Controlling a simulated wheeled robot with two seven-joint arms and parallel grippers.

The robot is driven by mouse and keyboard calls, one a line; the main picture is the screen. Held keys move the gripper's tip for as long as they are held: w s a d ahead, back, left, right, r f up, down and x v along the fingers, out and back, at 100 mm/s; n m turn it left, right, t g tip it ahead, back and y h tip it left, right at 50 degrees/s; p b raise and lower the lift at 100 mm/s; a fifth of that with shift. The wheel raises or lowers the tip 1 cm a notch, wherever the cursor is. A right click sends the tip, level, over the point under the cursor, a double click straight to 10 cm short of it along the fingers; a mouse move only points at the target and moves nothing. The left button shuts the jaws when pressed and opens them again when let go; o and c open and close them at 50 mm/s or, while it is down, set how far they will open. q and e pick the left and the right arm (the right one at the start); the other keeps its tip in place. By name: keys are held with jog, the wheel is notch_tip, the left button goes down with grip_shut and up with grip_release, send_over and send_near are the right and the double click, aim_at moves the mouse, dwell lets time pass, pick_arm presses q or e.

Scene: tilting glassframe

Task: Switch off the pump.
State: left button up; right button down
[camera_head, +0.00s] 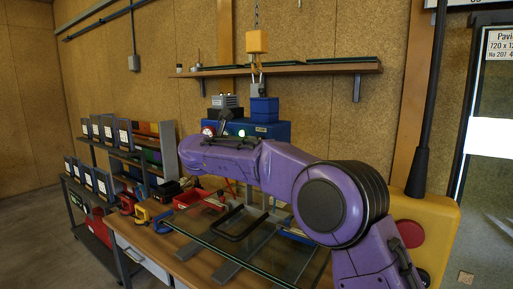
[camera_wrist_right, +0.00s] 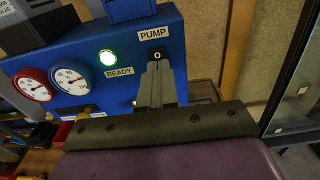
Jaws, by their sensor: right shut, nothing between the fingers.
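The blue pump box (camera_head: 270,129) stands at the back of the workbench and fills the upper left of the right wrist view (camera_wrist_right: 120,35). A white PUMP label (camera_wrist_right: 153,34) marks a black switch (camera_wrist_right: 158,54) on its front face. My right gripper (camera_wrist_right: 157,68) is shut and empty, its fingertips just below and in front of this switch. They cover its lower part, and I cannot tell whether they touch it. A green light (camera_wrist_right: 108,57) glows above the READY label (camera_wrist_right: 120,72). My left gripper is not in view.
A red-rimmed gauge (camera_wrist_right: 33,86) and a blue-rimmed gauge (camera_wrist_right: 71,79) sit left of the light. A glass pane (camera_head: 270,253) lies on a frame over the workbench. A yellow box with a red button (camera_head: 410,234) is at right. Shelves (camera_head: 128,155) stand at left.

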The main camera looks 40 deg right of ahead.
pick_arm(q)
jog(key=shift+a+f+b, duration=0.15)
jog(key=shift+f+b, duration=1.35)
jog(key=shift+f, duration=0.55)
pick_arm(e)
jog(key=v, duration=1)
jog(key=shift+a+r, duration=0.15)
jog(key=shift+r, duration=0.2)
jog(key=shift+w, duration=0.1)
